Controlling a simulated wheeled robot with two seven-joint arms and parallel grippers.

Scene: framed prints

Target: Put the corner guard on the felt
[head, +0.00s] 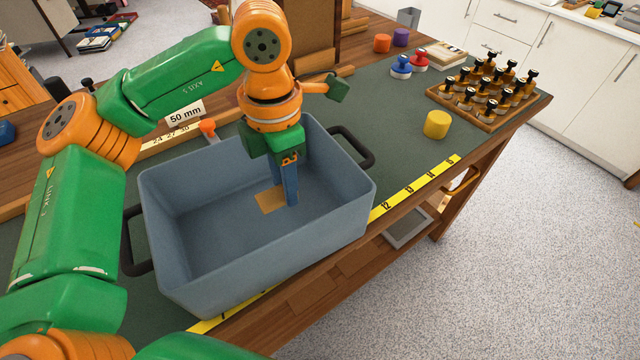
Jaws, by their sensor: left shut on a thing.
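My left gripper (288,198) points down into a blue-grey bin (180,285), its blue fingers low inside it. It is shut on a flat tan piece, which I take to be the corner guard (268,202), and this shows at the left of the fingertips. Part of the piece is hidden by the fingers, and I cannot tell whether it touches the bin floor. The dark green felt (385,105) covers the bench top around the bin. My right gripper is not in view.
The bin has dark handles (355,148) and high walls around my gripper. A yellow cylinder (437,124), a rack of stamps (485,98), and blue (401,68) and red stamps (419,60) stand to the right. A yellow ruler strip (415,187) runs along the front edge. Green surface between bin and cylinder is clear.

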